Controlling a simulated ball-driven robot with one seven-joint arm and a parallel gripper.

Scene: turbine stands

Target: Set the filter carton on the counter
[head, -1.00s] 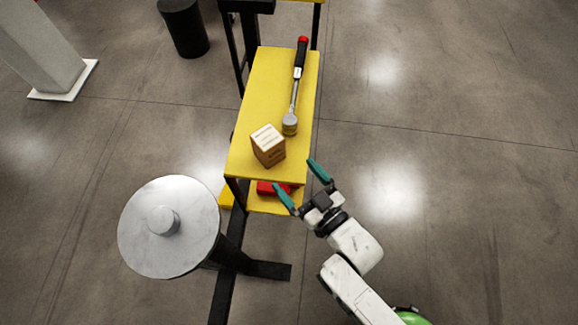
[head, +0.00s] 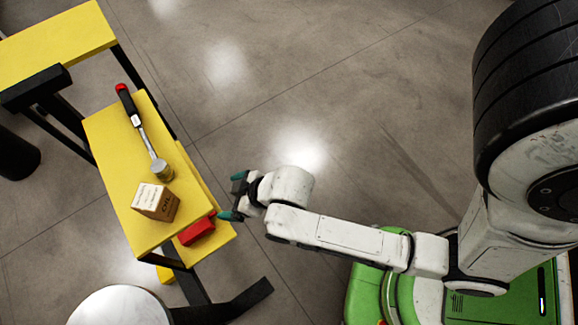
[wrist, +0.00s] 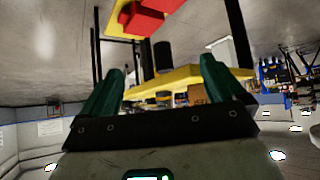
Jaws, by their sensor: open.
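The filter carton appears to be the small brown box with a pale printed top (head: 155,202). It stands upright on the yellow upper shelf (head: 113,150), near its front end. In the wrist view a brown patch among the shelf items (wrist: 199,93) may be the same box, partly hidden by a finger. My gripper (head: 233,196) is open and empty, with teal fingers, to the right of the shelf and apart from the carton. Its fingers frame the yellow shelf in the wrist view (wrist: 162,72). No surface is clearly identifiable as the counter.
A red object (head: 197,231) sits on the lower yellow shelf. A round white top (head: 120,308) stands at the bottom left. Open concrete floor (head: 330,80) lies right of the stand.

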